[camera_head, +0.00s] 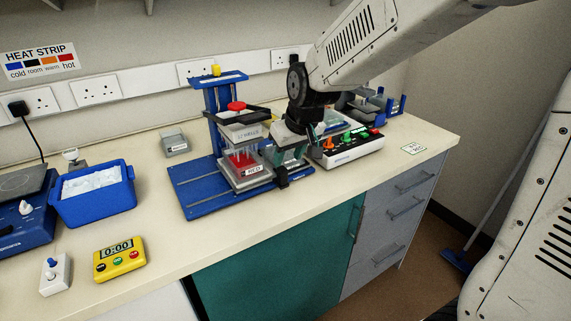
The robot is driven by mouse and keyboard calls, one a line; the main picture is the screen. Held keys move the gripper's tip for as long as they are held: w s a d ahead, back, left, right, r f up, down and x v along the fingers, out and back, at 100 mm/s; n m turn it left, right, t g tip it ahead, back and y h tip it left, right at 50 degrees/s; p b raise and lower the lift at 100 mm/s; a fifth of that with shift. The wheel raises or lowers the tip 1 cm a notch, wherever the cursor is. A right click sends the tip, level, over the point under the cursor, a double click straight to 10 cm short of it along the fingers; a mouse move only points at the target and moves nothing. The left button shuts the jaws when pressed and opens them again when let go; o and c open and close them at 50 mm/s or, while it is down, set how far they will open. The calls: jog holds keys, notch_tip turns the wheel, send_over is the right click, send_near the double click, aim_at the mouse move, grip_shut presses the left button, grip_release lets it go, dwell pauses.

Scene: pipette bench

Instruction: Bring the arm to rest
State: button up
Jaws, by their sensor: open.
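My arm reaches in from the upper right of the head view. My gripper (281,158) is low over the bench, at the right side of a blue stand (195,206). Its jaws are open, one finger showing near the bench's front side. A small clear and greenish piece shows behind and between the fingers, and I cannot tell whether they touch it.
A white control box (345,153) with coloured knobs stands close right of my gripper. A blue ice tub (93,200), a yellow timer (119,260) and a white switch box (55,275) are at left. A card (427,148) lies at right. The front middle of the bench (190,245) is clear.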

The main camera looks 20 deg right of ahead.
jog(key=shift+s+r, duration=0.25)
jog(key=shift+r, duration=0.4)
jog(key=s+d+r+m+g, duration=0.1)
jog(key=s+d+r, duration=0.1)
jog(key=s, duration=1.2)
jog(key=s+d+r+m+g+h, duration=0.1)
jog(key=s+d, duration=0.4)
jog(key=s, duration=0.9)
notch_tip(320, 180, up, 2)
jog(key=shift+s+m+g, duration=0.15)
jog(key=shift+m+g, duration=0.25)
jog(key=shift+g, duration=0.1)
